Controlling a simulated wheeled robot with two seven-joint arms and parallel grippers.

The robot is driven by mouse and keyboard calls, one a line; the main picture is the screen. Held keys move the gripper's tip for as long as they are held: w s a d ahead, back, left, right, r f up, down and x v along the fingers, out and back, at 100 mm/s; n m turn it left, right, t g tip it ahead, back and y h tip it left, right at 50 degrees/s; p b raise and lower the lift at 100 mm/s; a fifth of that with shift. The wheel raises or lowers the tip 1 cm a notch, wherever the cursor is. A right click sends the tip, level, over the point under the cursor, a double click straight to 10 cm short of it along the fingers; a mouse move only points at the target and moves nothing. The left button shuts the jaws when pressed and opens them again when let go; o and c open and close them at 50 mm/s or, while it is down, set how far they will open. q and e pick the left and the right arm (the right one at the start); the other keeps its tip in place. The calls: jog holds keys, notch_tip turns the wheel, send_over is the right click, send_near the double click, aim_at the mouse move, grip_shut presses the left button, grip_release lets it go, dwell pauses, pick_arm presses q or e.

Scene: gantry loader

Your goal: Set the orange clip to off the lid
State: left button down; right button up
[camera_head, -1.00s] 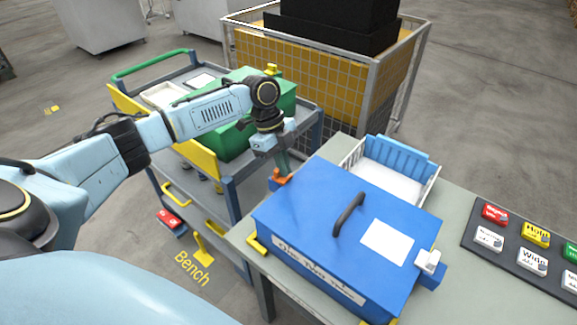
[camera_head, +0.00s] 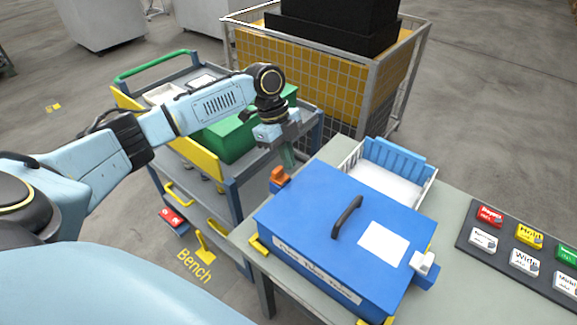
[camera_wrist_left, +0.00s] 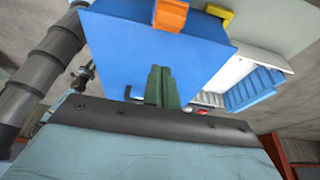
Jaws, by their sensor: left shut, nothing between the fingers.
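The orange clip (camera_head: 279,175) sits at the far left corner of the blue box, beside the blue lid (camera_head: 310,205). In the head view it stands fairly upright at the lid's edge; I cannot tell whether it touches the lid. It also shows at the top of the left wrist view (camera_wrist_left: 171,14). My left gripper (camera_head: 289,163), with green fingers, is shut and empty just above and beside the clip. The closed fingers show in the left wrist view (camera_wrist_left: 160,78), apart from the clip. My right gripper is not in view.
The lid has a dark handle (camera_head: 347,217) and a white clip (camera_head: 424,263) on its right side. A white and blue basket (camera_head: 398,160) stands behind the box. A trolley with a green box (camera_head: 228,138) is at left. A button panel (camera_head: 490,262) lies at right.

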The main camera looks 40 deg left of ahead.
pick_arm(q)
jog(key=v, duration=0.5)
dwell(0.5)
